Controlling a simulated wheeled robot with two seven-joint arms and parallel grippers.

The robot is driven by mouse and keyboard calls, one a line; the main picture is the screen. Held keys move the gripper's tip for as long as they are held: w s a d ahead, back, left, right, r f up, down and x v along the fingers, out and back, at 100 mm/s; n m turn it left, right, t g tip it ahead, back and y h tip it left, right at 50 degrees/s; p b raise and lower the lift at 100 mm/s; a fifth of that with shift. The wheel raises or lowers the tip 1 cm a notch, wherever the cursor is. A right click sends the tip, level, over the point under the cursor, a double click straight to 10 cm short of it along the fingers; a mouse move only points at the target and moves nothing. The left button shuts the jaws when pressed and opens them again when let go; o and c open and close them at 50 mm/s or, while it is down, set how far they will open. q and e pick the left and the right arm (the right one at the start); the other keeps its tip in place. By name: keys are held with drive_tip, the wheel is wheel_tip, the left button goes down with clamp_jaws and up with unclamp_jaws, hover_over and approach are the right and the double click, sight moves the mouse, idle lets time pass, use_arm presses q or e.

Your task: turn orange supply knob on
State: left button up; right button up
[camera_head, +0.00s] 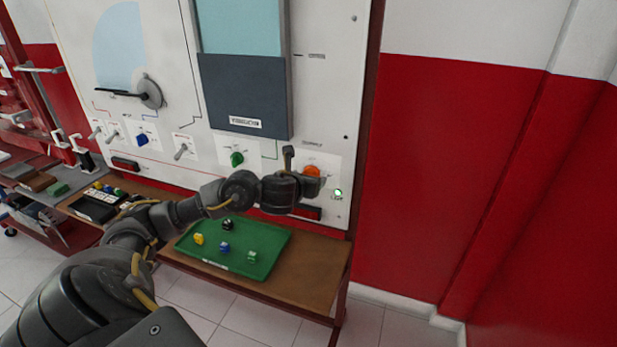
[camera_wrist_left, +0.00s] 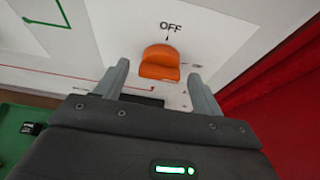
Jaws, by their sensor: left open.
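The orange supply knob (camera_head: 311,171) is on the white panel near its lower right corner. In the left wrist view the orange knob (camera_wrist_left: 160,62) sits below a printed "OFF" label (camera_wrist_left: 171,26) with a small mark between them. My left gripper (camera_wrist_left: 157,82) is open, with one finger to each side of the knob and visible gaps between. In the head view my left gripper (camera_head: 303,172) is in front of the knob and partly covers it. Whether the fingertips reach past the knob's face cannot be told. My right gripper is not in view.
A green knob (camera_head: 237,159) and a blue knob (camera_head: 142,140) are further left on the panel. A green tray (camera_head: 262,268) with several small coloured pieces lies on the wooden shelf (camera_head: 318,272) below my arm. A red wall (camera_head: 440,150) stands to the right.

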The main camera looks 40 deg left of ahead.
use_arm(q)
drive_tip(key=p+v, duration=0.4)
drive_tip(key=v, duration=0.5)
drive_tip(key=shift+s, duration=0.35)
drive_tip(key=shift+d+r, duration=0.1)
drive_tip(key=shift+r, duration=0.05)
